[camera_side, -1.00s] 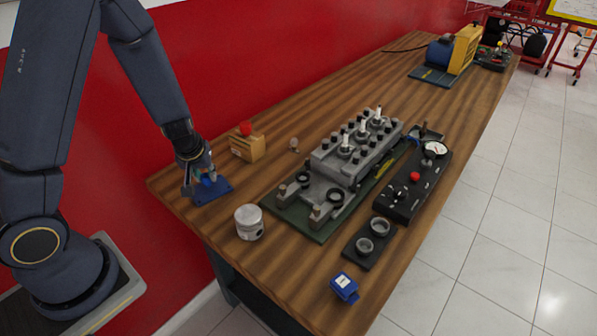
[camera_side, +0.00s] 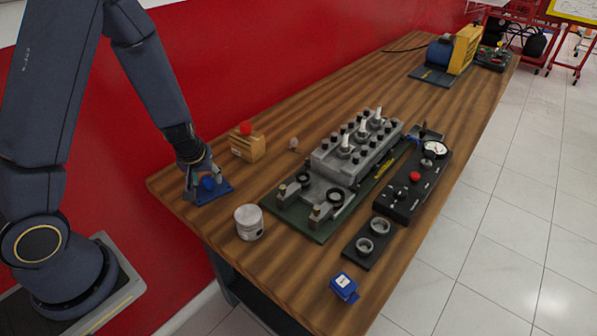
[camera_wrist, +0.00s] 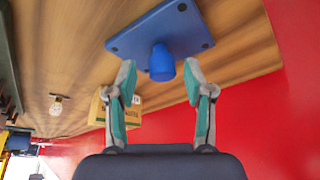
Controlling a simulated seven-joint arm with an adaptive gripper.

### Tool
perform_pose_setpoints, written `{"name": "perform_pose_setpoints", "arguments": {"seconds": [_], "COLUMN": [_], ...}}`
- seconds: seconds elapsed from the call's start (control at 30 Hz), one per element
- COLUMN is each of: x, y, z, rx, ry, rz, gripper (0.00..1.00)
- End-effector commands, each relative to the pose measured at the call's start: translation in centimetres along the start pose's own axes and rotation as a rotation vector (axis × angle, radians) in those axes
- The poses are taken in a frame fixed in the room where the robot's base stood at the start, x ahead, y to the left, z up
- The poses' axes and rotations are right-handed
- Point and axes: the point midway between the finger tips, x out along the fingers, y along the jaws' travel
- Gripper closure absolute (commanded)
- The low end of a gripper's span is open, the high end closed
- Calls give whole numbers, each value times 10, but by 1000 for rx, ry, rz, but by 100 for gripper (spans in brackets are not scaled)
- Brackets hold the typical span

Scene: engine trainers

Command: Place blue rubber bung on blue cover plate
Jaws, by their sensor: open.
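The blue rubber bung (camera_side: 208,183) stands on the blue cover plate (camera_side: 222,187) at the near left end of the bench. In the wrist view the bung (camera_wrist: 162,63) sits at the edge region of the plate (camera_wrist: 145,32), and it looks upright on it. My gripper (camera_side: 199,182) is open just at the bung. In the wrist view its teal fingertips (camera_wrist: 158,76) are spread on either side of the bung, with a gap on both sides. The exact contact under the bung is hidden.
A metal piston (camera_side: 249,222) is in front to the right. The engine block (camera_side: 350,150) fills the middle of the bench. The red wall (camera_side: 230,70) is close behind.

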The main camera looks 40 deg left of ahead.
Motion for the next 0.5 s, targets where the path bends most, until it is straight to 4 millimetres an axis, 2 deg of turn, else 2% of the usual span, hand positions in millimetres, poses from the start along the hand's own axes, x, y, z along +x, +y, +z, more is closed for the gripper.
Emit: {"name": "perform_pose_setpoints", "arguments": {"seconds": [0.17, 0.5], "x": [-5, -39], "y": [1, 1], "z": [-1, -1], "rx": [3, 8], "ry": [1, 3], "rz": [1, -1], "gripper": [48, 48]}}
